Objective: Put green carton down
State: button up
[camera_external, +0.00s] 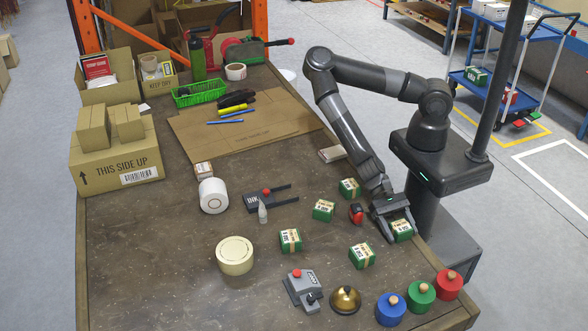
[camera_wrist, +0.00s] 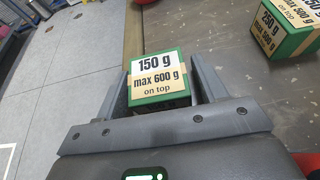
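My gripper (camera_external: 396,228) is at the right edge of the table, pointing down over a green carton (camera_external: 402,231). In the wrist view this carton (camera_wrist: 158,78) sits between my two fingers (camera_wrist: 163,82), which look closed on its sides. Its top label reads "150 g, max 600 g on top". Its lower part is hidden, and I cannot tell whether it touches the table.
Other green cartons stand nearby: one (camera_external: 349,188) behind, one (camera_external: 323,210) to the left, one (camera_external: 362,255) in front and one (camera_external: 290,240) farther left. A red-black object (camera_external: 356,213) is close beside my gripper. Bare tabletop (camera_external: 170,270) lies at front left.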

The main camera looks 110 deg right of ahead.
jog(key=shift+o, duration=0.4)
jog(key=shift+d+r, duration=0.1)
jog(key=shift+r, duration=0.05)
jog(key=shift+v, duration=5.9)
